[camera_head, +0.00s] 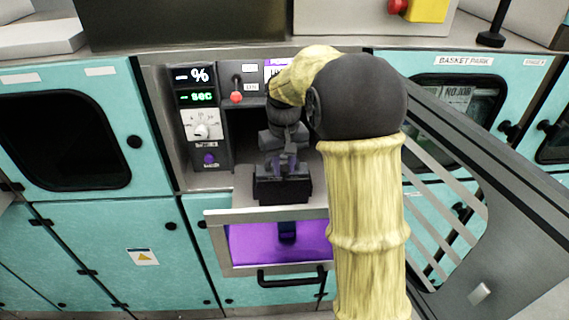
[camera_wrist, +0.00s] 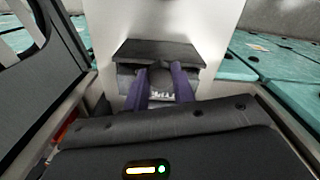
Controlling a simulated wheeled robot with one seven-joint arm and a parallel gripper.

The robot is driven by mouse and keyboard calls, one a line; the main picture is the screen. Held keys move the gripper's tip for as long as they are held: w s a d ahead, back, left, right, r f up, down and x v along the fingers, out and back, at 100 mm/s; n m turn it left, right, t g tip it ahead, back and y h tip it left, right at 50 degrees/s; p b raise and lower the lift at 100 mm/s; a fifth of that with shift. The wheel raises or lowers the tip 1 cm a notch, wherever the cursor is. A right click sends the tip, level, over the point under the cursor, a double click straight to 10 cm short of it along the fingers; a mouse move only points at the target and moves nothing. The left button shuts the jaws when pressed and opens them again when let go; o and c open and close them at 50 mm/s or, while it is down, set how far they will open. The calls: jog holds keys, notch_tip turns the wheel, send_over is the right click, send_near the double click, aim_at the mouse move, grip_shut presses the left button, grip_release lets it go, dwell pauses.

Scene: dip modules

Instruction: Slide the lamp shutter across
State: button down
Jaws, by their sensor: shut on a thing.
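The lamp shutter appears as a pale flat plate (camera_head: 243,190) with a dark block-shaped handle (camera_head: 282,186) on it. It lies over the rear part of a pulled-out, metal-framed tray, and purple light (camera_head: 260,243) shows in front of it. In the wrist view the plate (camera_wrist: 212,25) and the dark handle (camera_wrist: 160,50) are straight ahead. My gripper (camera_head: 287,165) reaches down to the handle. Its two purple fingers (camera_wrist: 159,78) are shut on a rounded dark part of the handle. The plate's far end is partly hidden by my arm and the recess.
A bar handle (camera_head: 291,278) is below the tray. An open slatted door (camera_head: 440,205) stands close right of my arm.

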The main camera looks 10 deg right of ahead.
jog(key=shift+d, duration=0.15)
jog(key=c, duration=1.1)
grip_release()
jog(key=shift+d, duration=0.15)
jog(key=shift+c, duration=0.2)
jog(key=shift+r, duration=0.15)
notch_tip(320, 180, up, 17)
jog(key=b, duration=0.1)
jog(key=shift+b, duration=0.35)
